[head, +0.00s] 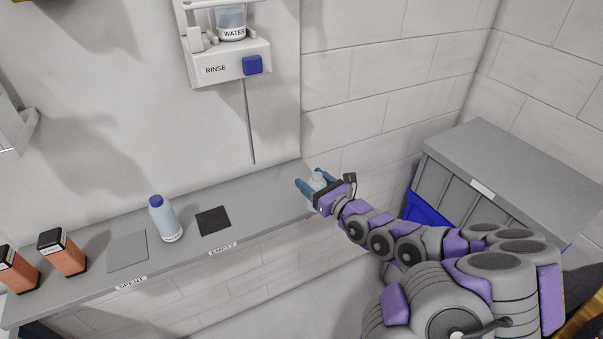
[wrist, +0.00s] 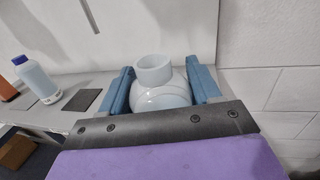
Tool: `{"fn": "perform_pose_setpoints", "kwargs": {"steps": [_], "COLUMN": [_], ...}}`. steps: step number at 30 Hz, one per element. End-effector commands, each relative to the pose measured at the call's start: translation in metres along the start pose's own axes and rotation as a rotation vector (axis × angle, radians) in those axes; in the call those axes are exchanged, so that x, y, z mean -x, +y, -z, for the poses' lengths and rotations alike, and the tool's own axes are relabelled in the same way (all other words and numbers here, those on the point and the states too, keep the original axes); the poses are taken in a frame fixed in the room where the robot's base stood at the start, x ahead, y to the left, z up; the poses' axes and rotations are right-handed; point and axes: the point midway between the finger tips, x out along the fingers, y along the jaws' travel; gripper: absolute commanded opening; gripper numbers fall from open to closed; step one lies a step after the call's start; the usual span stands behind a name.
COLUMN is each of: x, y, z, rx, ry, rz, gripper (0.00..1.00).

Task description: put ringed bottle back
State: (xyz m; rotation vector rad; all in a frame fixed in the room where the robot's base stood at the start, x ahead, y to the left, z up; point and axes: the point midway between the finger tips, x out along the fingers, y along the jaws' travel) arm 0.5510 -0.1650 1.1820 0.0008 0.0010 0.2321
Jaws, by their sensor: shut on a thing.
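My gripper (head: 311,181) is at the right end of the grey shelf, shut on a pale, whitish bottle (head: 318,179). In the wrist view the same bottle (wrist: 166,96) sits between the blue fingers, with an uncapped, wide round neck. Its lower part is hidden by my gripper. A pale blue bottle with a dark blue cap (head: 164,221) stands upright on the shelf, between a grey square and a black square. A bottle labelled WATER (head: 231,22) is in the wall fixture marked RINSE. I cannot tell for certain which bottle is the ringed one.
The grey shelf (head: 265,200) runs along the wall. The grey square (head: 127,251) is by the label SPENT and the black square (head: 214,221) by EMPTY; both are bare. Two orange containers (head: 62,253) stand at left. A grey cabinet (head: 500,170) is at right.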

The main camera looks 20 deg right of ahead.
Motion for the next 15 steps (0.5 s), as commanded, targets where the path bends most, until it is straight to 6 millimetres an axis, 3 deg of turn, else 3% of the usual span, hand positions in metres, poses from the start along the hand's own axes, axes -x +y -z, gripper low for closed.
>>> {"fn": "perform_pose_setpoints", "kwargs": {"steps": [15], "x": [-0.066], "y": [-0.026], "z": [0.004], "rx": [0.006], "ry": [0.000], "rz": [-0.003], "gripper": [0.20]}}
